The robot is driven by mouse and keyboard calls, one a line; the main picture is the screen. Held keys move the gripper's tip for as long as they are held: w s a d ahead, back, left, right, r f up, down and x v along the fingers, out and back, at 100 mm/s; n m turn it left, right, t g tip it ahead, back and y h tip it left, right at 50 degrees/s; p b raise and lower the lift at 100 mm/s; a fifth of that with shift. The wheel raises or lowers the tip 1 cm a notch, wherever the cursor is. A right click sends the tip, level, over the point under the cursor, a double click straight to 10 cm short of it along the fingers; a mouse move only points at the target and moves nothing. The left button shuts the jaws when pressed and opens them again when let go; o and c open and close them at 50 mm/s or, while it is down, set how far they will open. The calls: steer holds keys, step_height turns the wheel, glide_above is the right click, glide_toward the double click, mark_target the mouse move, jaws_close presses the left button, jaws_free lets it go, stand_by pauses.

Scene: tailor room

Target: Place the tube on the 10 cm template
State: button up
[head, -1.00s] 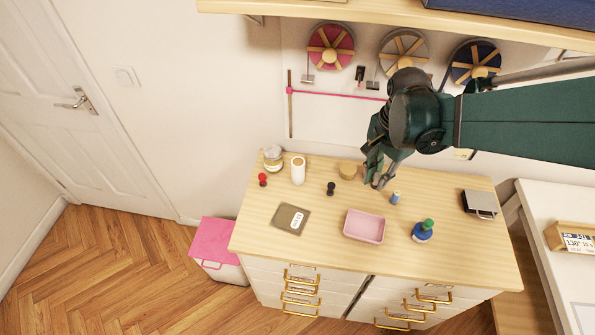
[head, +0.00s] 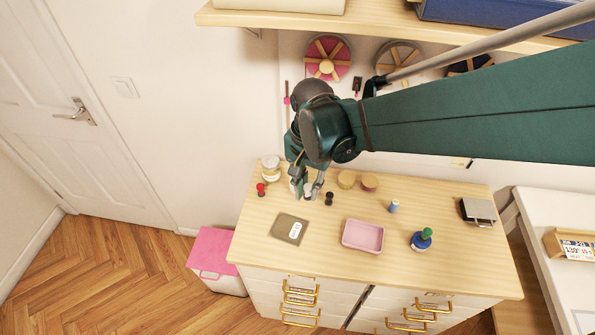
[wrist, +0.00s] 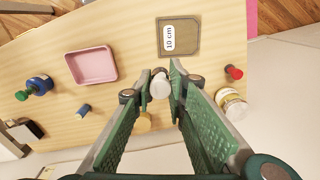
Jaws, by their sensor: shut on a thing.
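The template (head: 282,228) is a flat grey-brown square with a white label, lying on the wooden cabinet top. In the wrist view the label on the template (wrist: 191,45) reads 10 cm. My gripper (head: 306,193) is over the back left of the top, behind the template. In the wrist view my gripper (wrist: 161,82) is shut on the white tube (wrist: 160,88), which sits between the fingertips. In the head view the fingers mostly hide the tube. I cannot tell whether it touches the top. It is apart from the template.
A black-knobbed piece (head: 329,199) stands right of the gripper, and a red one (head: 261,189) and a jar (head: 271,168) stand left. A pink tray (head: 362,251), blue spool (head: 393,206) and green-capped bottle (head: 421,240) are farther right.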

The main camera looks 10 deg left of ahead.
steer(key=n, duration=0.2)
glide_above(289, 228)
steer(key=shift+f, duration=2.55)
steer(key=shift+f, duration=0.1)
steer(key=shift+f+b, duration=0.35)
steer(key=shift+f, duration=2.45)
steer(key=shift+f, duration=0.15)
steer(key=shift+f+b, duration=0.3)
steer(key=shift+f, duration=1.65)
steer(key=shift+f, duration=0.2)
